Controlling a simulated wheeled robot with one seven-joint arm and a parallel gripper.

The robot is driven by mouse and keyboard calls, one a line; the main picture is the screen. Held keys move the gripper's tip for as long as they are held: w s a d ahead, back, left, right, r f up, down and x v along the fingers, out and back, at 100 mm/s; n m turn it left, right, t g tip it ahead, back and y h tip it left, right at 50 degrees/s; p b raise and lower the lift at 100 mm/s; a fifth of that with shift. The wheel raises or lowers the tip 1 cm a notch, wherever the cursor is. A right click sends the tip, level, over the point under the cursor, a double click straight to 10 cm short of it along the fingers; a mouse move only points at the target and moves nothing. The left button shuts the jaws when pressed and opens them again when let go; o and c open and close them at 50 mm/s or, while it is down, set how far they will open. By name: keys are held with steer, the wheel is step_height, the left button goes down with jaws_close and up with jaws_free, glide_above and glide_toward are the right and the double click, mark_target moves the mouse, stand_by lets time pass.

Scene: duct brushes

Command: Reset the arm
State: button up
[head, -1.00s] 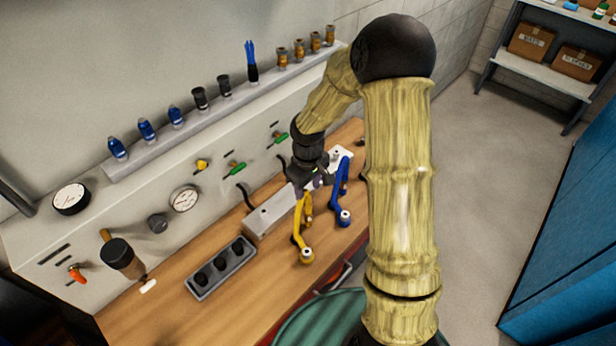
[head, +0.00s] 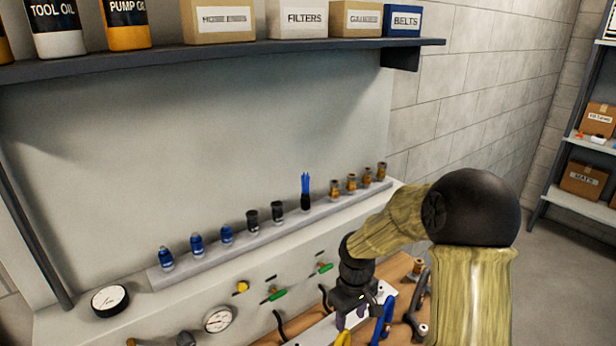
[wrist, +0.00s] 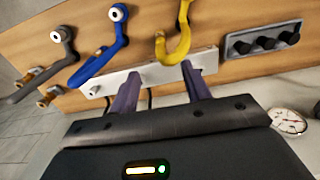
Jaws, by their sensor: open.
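My arm (head: 478,270) rises at the right of the head view and bends down toward the bench. My gripper (head: 352,304) hangs above the bench in front of the panel. In the wrist view my gripper (wrist: 160,92) shows two purple fingers spread apart with nothing between them. Beyond the fingers is a white bar (wrist: 145,75) on the wooden bench. A yellow hooked handle (wrist: 180,45) and a blue handle (wrist: 95,65) stand at the bar, apart from the fingers as far as I can tell.
A grey handle (wrist: 62,60) stands left of the blue one. A black socket block (wrist: 263,41) and a gauge (wrist: 288,121) are to the right. In the head view a ledge (head: 255,242) carries several fittings, and a shelf (head: 230,54) with boxes and cans hangs above.

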steer(key=s+d+r+m+t, duration=0.1)
steer(key=s+r+m, duration=0.2)
steer(key=s, duration=0.4)
steer(key=s+d+r+m+t, duration=0.1)
steer(key=s+r+m, duration=0.2)
steer(key=s, duration=0.4)
steer(key=shift+s+d+m+t, duration=0.2)
steer(key=shift+s+m+t, duration=0.1)
steer(key=shift+s, duration=0.05)
